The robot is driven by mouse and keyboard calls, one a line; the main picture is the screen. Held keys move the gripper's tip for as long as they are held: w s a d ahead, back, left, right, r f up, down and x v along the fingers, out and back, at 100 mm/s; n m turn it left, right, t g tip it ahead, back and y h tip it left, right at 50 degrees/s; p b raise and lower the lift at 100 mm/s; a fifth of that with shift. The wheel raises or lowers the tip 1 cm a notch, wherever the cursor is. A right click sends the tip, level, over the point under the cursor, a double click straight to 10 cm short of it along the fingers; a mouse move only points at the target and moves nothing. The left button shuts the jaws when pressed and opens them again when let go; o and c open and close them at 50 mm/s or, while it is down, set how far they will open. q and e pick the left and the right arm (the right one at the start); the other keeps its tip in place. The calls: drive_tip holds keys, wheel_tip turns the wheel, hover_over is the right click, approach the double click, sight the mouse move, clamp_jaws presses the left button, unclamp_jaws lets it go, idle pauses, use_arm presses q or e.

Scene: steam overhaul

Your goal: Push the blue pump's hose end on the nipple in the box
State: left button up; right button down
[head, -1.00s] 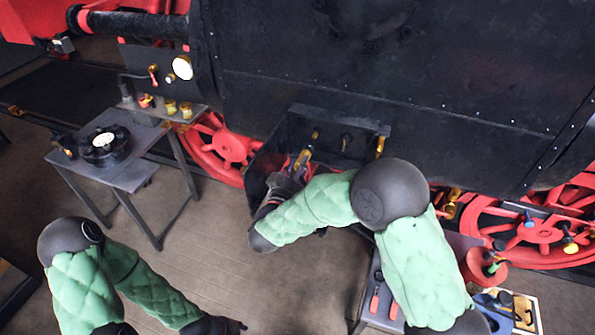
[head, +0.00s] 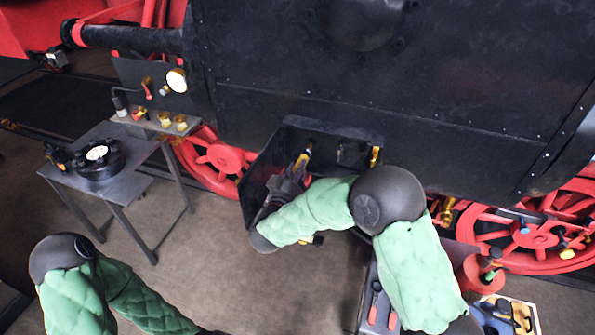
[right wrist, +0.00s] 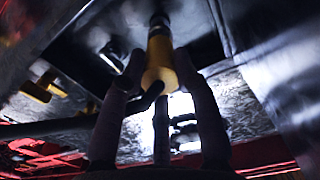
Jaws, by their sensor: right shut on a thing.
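The dark open box (head: 252,178) hangs on the locomotive's side below the black panel. My right gripper (head: 298,172) reaches into it, shut on a yellow fitting (head: 305,157), which looks like a hose end. In the right wrist view the fingers (right wrist: 160,95) close around this yellow fitting (right wrist: 160,62), in line with a dark round part at its far end. I cannot tell whether the two touch or are joined. A blue object (head: 494,314), possibly the pump, lies at the lower right. The hose's run is unclear. My left gripper is outside the frame; its arm shows lower left.
Another brass fitting (head: 375,156) stands at the box's right side. A grey table (head: 130,182) with a black round part (head: 100,158) stands at the left. Red wheels (head: 222,160) lie behind. The floor (head: 255,285) between table and box is clear.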

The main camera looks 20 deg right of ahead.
drive_tip(key=shift+b+x, duration=0.4)
drive_tip(key=shift+x, duration=1.3)
drive_tip(key=shift+r, duration=0.1)
drive_tip(key=c, duration=0.8)
unclamp_jaws()
drive_tip(key=shift+c, duration=0.2)
